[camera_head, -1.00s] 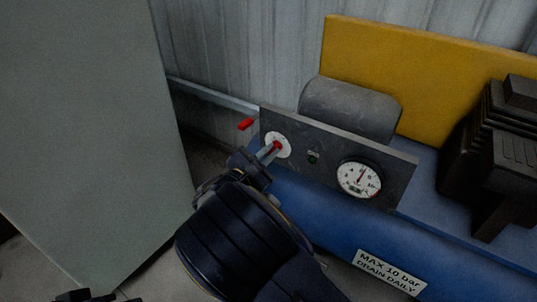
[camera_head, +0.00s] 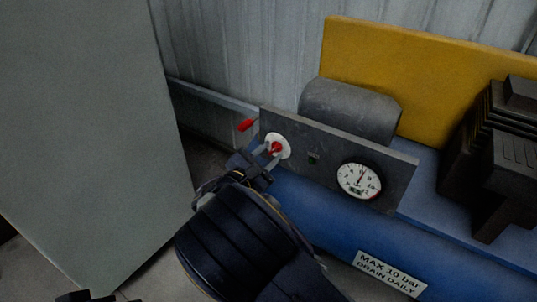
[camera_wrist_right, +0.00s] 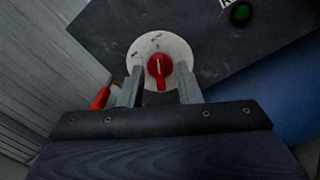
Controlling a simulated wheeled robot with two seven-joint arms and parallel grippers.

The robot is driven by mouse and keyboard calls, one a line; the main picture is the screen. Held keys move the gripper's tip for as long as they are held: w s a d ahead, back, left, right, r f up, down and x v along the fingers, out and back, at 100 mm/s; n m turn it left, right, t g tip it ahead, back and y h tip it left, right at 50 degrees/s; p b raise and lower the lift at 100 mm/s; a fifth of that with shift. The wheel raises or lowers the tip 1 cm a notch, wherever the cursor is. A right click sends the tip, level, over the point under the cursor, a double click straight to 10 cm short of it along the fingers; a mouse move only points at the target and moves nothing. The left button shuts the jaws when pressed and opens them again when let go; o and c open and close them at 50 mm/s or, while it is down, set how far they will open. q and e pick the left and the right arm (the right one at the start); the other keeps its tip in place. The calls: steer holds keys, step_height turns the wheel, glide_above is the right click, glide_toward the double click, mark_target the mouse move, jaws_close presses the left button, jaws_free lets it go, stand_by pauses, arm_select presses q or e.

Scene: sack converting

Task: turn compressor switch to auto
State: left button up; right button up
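The compressor switch is a red knob (camera_head: 275,148) on a round white dial (camera_head: 286,140), at the left end of a dark panel (camera_head: 330,148). In the right wrist view the knob (camera_wrist_right: 159,68) has its long ridge upright in the picture. The dial's small labels (camera_wrist_right: 153,38) are too blurred to read. My right gripper (camera_head: 267,155) is open, its two fingers apart on either side of the knob, with gaps showing in the wrist view (camera_wrist_right: 160,92). A dark piece at the bottom left edge may be my left gripper (camera_head: 75,297); its fingers cannot be made out.
A lamp (camera_wrist_right: 240,14), green in the wrist view, and a pressure gauge (camera_head: 359,181) are right of the switch. A red lever (camera_head: 246,124) sticks out behind the panel's left end. The blue tank (camera_head: 330,225) lies below. A grey cabinet (camera_head: 90,130) stands left.

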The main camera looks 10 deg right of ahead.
steer(key=p+v, duration=0.2)
steer(key=v, duration=0.5)
steer(key=shift+s+a, duration=0.25)
steer(key=shift+a, duration=0.05)
steer(key=s+d+f+m+g+y, duration=0.3)
steer(key=s+d+m+g, duration=0.25)
steer(key=d, duration=0.25)
steer(key=s+d+f+m+g+y, duration=0.3)
steer(key=s+d+m+g, duration=0.25)
steer(key=d, duration=0.35)
steer(key=s+r+m+g+y, duration=0.1)
steer(key=s+m+y, duration=0.3)
steer(key=s+y, duration=0.3)
steer(key=s+a+r+m+t+y, duration=0.25)
steer(key=s+r+m+t, duration=0.25)
steer(key=s+m, duration=0.3)
step_height(320, 180, up, 29)
steer(key=s+y+p, duration=0.1)
steer(key=p, duration=2.7)
steer(key=shift+d+n+p, duration=0.3)
steer(key=shift+p, duration=0.1)
